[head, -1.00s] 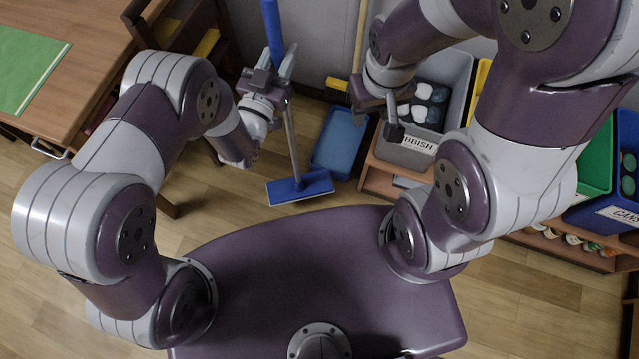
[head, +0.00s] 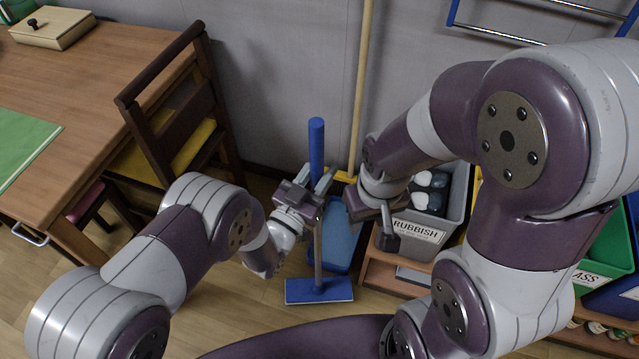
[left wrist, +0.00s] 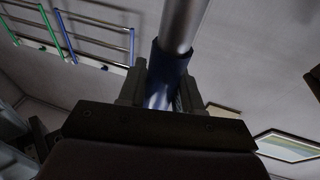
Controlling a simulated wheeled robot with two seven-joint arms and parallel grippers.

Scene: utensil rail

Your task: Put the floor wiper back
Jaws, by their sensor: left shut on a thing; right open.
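The floor wiper has a blue grip (head: 317,145), a grey pole (head: 318,262) and a flat blue head (head: 319,290). It stands nearly upright in the head view, its head low over or on the floor; I cannot tell whether it touches. My left gripper (head: 319,186) is shut on the wiper near the lower end of the blue grip. In the left wrist view the blue grip (left wrist: 160,92) lies between the fingers, with the grey pole (left wrist: 184,25) beyond. My right gripper (head: 375,222) is open and empty in front of the rubbish bin. A wall rail (head: 500,37) with blue brackets shows at top right.
A grey rubbish bin (head: 418,232) stands on a low wooden shelf at right. A blue tub (head: 342,232) is behind the wiper, near a broom with a wooden stick (head: 361,90). A chair (head: 180,100) and table (head: 90,85) are at left.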

